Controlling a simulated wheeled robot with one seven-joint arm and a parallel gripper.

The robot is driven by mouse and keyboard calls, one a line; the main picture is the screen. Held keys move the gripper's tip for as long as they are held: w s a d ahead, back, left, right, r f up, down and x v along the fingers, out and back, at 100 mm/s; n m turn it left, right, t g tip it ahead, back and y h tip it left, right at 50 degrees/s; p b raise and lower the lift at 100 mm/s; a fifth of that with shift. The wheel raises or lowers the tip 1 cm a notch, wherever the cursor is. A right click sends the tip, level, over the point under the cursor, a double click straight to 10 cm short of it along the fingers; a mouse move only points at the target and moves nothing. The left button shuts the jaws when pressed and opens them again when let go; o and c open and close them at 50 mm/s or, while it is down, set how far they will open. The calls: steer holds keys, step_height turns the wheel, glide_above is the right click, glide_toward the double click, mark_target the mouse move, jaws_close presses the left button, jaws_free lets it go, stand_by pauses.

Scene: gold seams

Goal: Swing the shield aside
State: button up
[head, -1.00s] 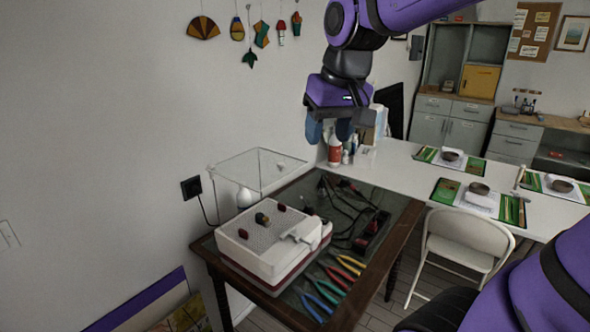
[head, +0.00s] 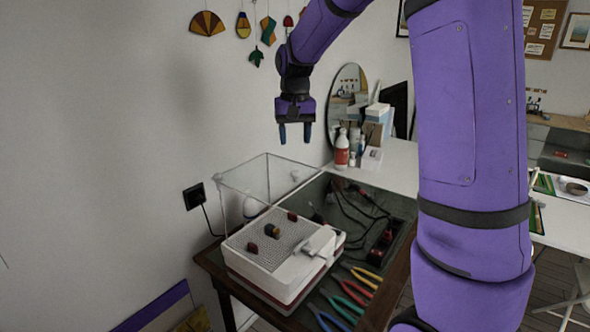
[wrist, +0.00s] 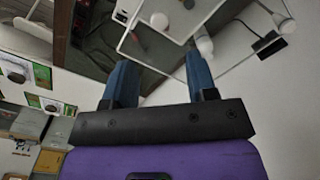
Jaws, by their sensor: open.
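The shield is a clear see-through panel (head: 239,196) with pale edges. In the head view it stands upright at the back of the white grinder (head: 268,262), which sits on a dark glass-topped table. My gripper (head: 295,134) is open and empty, pointing down above and behind the shield, apart from it. In the wrist view my blue fingertips (wrist: 158,72) are spread, and the shield's pale frame (wrist: 143,66) shows beyond them.
Several coloured-handled pliers (head: 348,293) and dark cables (head: 350,207) lie on the table right of the grinder. A wall socket (head: 194,196) is at left. A red-and-white bottle (head: 342,149) and an oval mirror (head: 347,95) stand behind on the white counter.

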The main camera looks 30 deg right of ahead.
mark_target(295, 172)
step_height(295, 172, down, 9)
steer(key=shift+f, duration=0.2)
steer(key=shift+c, duration=0.4)
jaws_close()
